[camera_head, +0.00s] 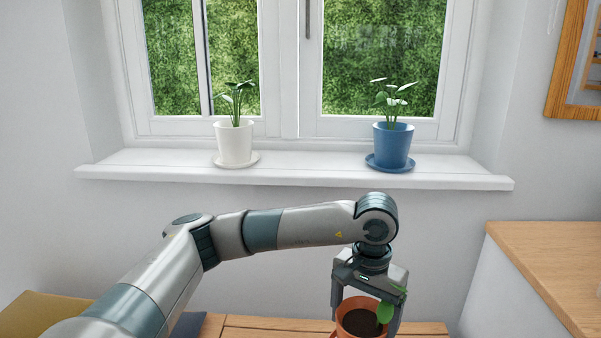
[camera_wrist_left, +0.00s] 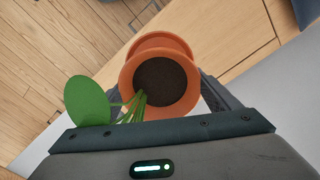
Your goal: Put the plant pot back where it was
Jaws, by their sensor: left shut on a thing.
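My left gripper (camera_head: 366,312) is shut on a terracotta plant pot (camera_head: 346,304) at the bottom of the head view, with one finger on each side. The pot holds dark soil and a plant with green leaves. In the left wrist view the same pot (camera_wrist_left: 128,78) sits between the fingers, its leaves leaning left. A terracotta saucer (camera_wrist_left: 163,38) shows behind the pot's rim there. I cannot tell whether the pot touches the saucer. My right gripper is not in view.
A white windowsill (camera_head: 300,172) bears a white potted plant (camera_head: 234,143) at left and a blue potted plant (camera_head: 392,146) at right, each on a saucer. Sill space between them is free. A wooden-topped cabinet (camera_head: 555,265) stands at right. A wooden surface (camera_head: 265,327) lies below.

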